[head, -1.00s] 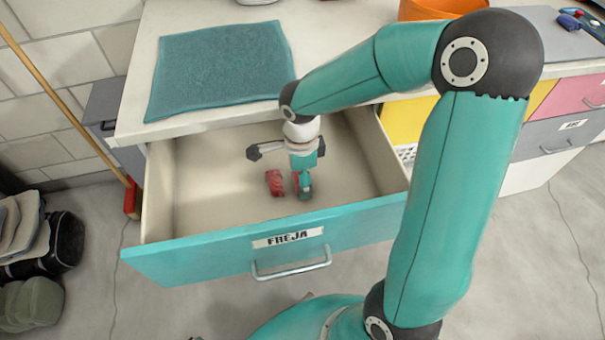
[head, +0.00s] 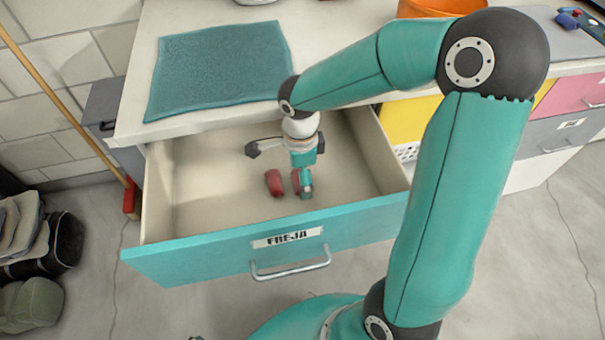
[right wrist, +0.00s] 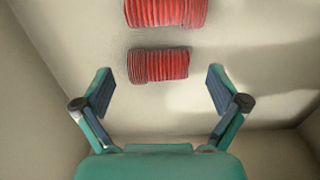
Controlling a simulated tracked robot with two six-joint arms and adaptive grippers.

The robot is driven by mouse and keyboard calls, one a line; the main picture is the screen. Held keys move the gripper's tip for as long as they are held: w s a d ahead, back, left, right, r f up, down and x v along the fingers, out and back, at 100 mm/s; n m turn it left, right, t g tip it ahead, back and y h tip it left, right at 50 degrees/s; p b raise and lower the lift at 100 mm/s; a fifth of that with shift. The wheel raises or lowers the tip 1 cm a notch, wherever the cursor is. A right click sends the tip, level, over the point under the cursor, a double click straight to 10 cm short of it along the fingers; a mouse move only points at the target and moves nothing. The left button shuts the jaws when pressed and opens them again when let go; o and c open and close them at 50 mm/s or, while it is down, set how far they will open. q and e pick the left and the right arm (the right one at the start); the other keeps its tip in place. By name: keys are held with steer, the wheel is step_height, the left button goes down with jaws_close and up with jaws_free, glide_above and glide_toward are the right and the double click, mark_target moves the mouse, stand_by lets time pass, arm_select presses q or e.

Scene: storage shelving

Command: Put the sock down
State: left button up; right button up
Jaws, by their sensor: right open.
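Two red ribbed rolls, which look like rolled socks, lie side by side on the drawer floor. In the head view one roll (head: 274,183) is in the open, and the other (head: 296,181) is partly hidden by my right gripper (head: 305,183). In the right wrist view, one roll (right wrist: 158,65) lies just beyond the fingertips and the other (right wrist: 166,12) is cut by the top edge. My right gripper (right wrist: 160,82) is open, with nothing between its fingers.
The open drawer (head: 290,246), labelled FREJA, has pale walls close around my right gripper; its floor is otherwise clear. A teal towel (head: 219,70) lies on the white counter above. An orange container (head: 440,8) stands at the back. A broom handle (head: 65,95) leans at the left.

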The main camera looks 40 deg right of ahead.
step_height(320, 180, up, 6)
steer(key=shift+r+p, duration=0.25)
steer(key=shift+p, duration=0.2)
